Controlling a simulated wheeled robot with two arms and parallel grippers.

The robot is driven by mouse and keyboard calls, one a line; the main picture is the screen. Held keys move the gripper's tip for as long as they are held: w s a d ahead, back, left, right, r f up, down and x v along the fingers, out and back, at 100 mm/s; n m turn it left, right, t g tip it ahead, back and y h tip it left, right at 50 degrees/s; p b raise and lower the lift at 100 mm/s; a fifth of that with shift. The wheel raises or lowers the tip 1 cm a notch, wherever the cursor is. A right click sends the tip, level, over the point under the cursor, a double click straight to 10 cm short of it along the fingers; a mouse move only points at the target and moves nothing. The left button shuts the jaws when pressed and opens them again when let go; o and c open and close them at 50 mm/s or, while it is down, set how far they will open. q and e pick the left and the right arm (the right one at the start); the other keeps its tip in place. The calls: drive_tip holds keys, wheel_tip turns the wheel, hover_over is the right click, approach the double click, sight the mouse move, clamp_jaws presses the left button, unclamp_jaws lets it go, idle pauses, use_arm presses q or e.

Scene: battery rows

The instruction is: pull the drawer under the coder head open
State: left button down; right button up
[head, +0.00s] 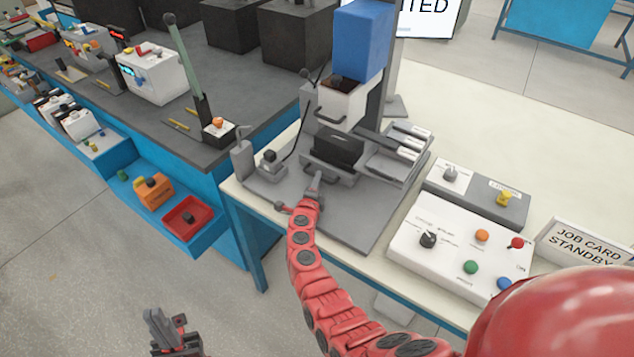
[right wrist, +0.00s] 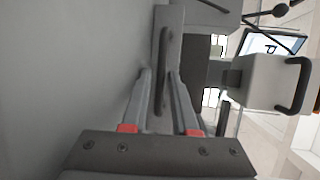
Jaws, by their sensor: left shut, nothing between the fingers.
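The coder machine stands on the white table, with a blue top (head: 360,40) and a white, handled box (head: 345,103) below it. Lower down, under a black block (head: 338,146), is the grey drawer (head: 345,178); its front also shows in the right wrist view (right wrist: 175,20). My right gripper (head: 316,178) reaches that front. In the right wrist view its fingers (right wrist: 158,76) are apart, one on each side of the drawer's bar handle (right wrist: 163,50). Firm contact cannot be told. My left gripper (head: 160,325) is shut and empty, low at the bottom left, away from the machine.
A white control panel (head: 450,245) with coloured buttons lies right of the machine, beside a job card sign (head: 585,243). A small grey switch unit (head: 268,166) stands left of the drawer. A blue-edged bench (head: 230,100) with several devices is further left. Floor in front is clear.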

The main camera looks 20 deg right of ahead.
clamp_jaws()
idle(1.4)
